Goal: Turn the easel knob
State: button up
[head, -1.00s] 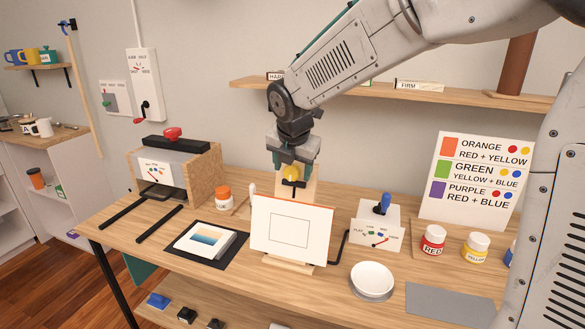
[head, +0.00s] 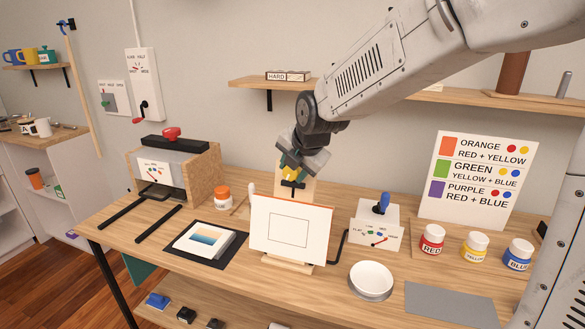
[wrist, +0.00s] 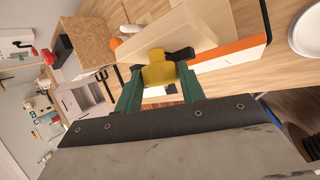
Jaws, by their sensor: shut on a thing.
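The easel stands on the wooden table and holds a white canvas (head: 291,229) with an orange top edge. Its wooden back post (head: 308,188) rises behind the canvas. The yellow easel knob (head: 290,173) sits at this post, in front of a black part. In the wrist view the yellow knob (wrist: 158,69) lies between the green fingers, with black arms beside it. My gripper (head: 289,172) is tilted and shut on the knob. In the wrist view my gripper (wrist: 160,85) has a finger on each side of it. The knob is partly hidden by the fingers in the head view.
An orange-lidded jar (head: 222,197), a small picture (head: 205,240) and a press (head: 160,175) stand left of the easel. A dial box (head: 375,225), white bowls (head: 371,279) and paint jars, one red (head: 432,240), stand right. A shelf (head: 250,84) runs above.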

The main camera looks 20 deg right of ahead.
dwell(0.3)
jog(key=o, duration=1)
jog(key=shift+v, duration=3.9)
jog(key=shift+s+d+f, duration=0.1)
jog(key=shift+d+f, duration=0.05)
jog(key=shift+c, duration=0.4)
